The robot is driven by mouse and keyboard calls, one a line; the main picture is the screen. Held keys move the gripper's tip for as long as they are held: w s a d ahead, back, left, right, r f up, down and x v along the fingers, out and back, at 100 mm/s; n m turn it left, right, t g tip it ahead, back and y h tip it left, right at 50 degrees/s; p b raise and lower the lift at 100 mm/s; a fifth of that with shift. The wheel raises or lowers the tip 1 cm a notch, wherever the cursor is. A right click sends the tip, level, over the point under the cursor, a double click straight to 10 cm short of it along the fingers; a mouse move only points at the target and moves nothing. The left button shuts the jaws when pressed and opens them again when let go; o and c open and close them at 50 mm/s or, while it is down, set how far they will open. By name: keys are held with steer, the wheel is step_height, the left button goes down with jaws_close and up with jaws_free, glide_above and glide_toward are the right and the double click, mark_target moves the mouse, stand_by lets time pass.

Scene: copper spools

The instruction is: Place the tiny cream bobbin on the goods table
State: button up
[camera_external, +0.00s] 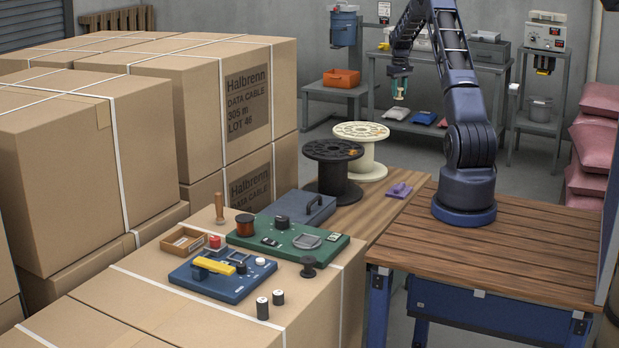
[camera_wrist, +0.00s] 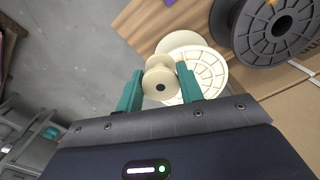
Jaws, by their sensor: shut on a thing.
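The tiny cream bobbin (camera_wrist: 160,86) is between the teal fingers of my gripper (camera_wrist: 158,92) in the wrist view. The fingers are shut on it. In the external view my gripper (camera_external: 399,92) hangs in the air at the upper middle, pointing down, with the small pale bobbin (camera_external: 399,97) at its tips. A wooden table (camera_external: 345,217) bears the big spools, and a darker plank-topped table (camera_external: 480,252) carries my base. No label shows which one is the goods table.
A big black spool (camera_external: 334,171) and a big cream spool (camera_external: 362,145) stand on the wooden table, with a purple item (camera_external: 399,191) near them. Tall cartons (camera_external: 185,100) fill the left. A grey bench (camera_external: 440,129) with packets stands behind.

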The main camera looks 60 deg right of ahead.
glide_toward(395, 181)
step_height(395, 181, down, 5)
steer(key=shift+a+f, duration=0.15)
stand_by(0.5)
steer(key=shift+f, duration=0.15)
steer(key=o, duration=1)
step_height(395, 181, up, 12)
steer(key=shift+r, duration=0.2)
